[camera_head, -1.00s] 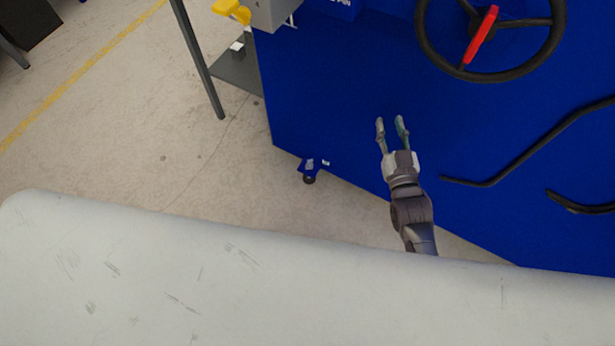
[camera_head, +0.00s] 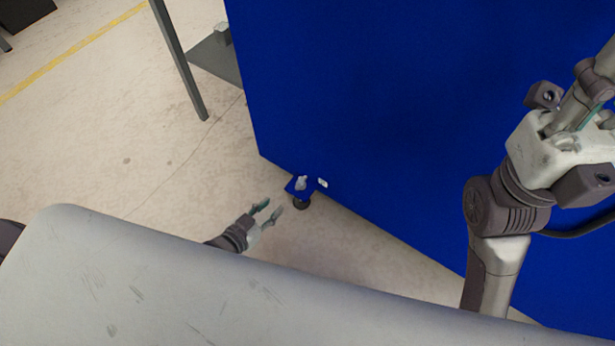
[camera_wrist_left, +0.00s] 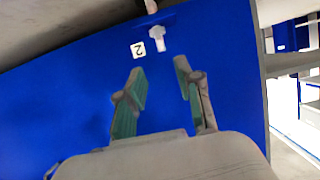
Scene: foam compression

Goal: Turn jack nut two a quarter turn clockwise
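Jack nut two (camera_head: 302,183) is a small silver nut on a blue bracket at the machine's lower corner, beside a small white label. In the left wrist view, the nut (camera_wrist_left: 157,38) lies ahead of my fingers, next to the label marked 2 (camera_wrist_left: 138,49). My left gripper (camera_head: 268,210) is open and empty, to the left of the nut and a little nearer, apart from it. Its two fingers (camera_wrist_left: 163,85) show with a clear gap in the wrist view. My right gripper (camera_head: 575,105) is large at the upper right, away from the nut; its finger opening is unclear.
The large blue machine panel (camera_head: 370,110) fills the right. A dark foot (camera_head: 301,203) stands below the bracket. A grey table leg (camera_head: 180,60) and shelf (camera_head: 215,58) stand at the left. The floor (camera_head: 150,160) between is clear.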

